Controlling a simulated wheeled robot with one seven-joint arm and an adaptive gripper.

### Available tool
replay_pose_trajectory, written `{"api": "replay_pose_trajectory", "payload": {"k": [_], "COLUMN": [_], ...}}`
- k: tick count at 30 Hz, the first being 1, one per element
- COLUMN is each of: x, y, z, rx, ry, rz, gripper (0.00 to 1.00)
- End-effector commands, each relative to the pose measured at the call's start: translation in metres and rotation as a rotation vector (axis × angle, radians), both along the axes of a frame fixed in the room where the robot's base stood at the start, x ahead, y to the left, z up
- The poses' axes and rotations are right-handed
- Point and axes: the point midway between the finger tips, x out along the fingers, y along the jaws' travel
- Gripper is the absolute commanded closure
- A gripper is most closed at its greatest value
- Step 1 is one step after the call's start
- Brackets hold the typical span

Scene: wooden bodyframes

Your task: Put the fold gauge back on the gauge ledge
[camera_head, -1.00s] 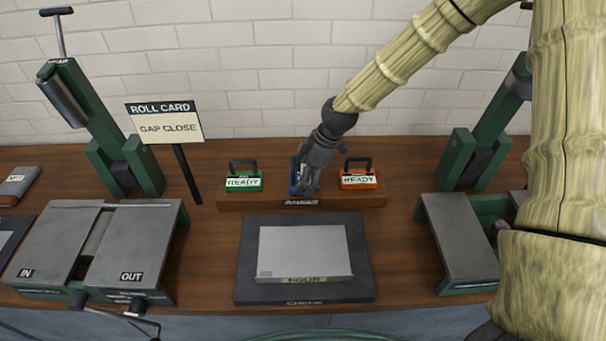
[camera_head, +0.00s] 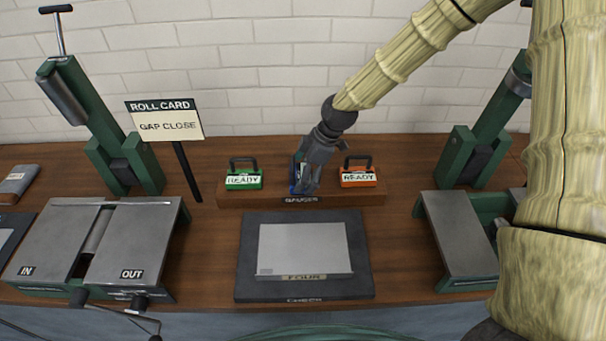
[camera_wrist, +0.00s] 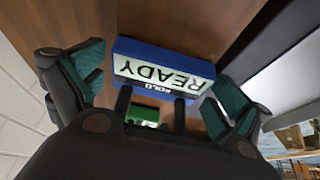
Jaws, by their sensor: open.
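The fold gauge is a blue block (camera_wrist: 165,58) with a white READY label and a dark handle, seen in the wrist view between my open fingers. My gripper (camera_wrist: 165,85) has one finger on each side of it, with a visible gap to each. In the head view my gripper (camera_head: 306,186) is over the middle of the gauge ledge (camera_head: 300,199), a wooden block labelled GAUGES. There only a sliver of the blue gauge (camera_head: 293,176) shows; the gripper hides the rest. It stands on the ledge between the green and orange gauges, as far as I can tell.
A green gauge (camera_head: 244,179) stands left of my gripper and an orange gauge (camera_head: 358,177) close on its right. A dark plate with a grey sheet (camera_head: 305,249) lies in front. The ROLL CARD sign (camera_head: 165,122) stands to the left.

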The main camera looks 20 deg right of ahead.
Motion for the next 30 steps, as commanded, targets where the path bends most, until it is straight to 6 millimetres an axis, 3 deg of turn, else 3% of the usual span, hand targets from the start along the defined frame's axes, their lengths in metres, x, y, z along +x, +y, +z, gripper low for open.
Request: {"api": "replay_pose_trajectory", "payload": {"k": [30], "x": [-0.011], "y": [-0.042], "z": [0.103], "rx": [0.001], "ry": [-0.001], "rz": [-0.001], "gripper": [0.00]}}
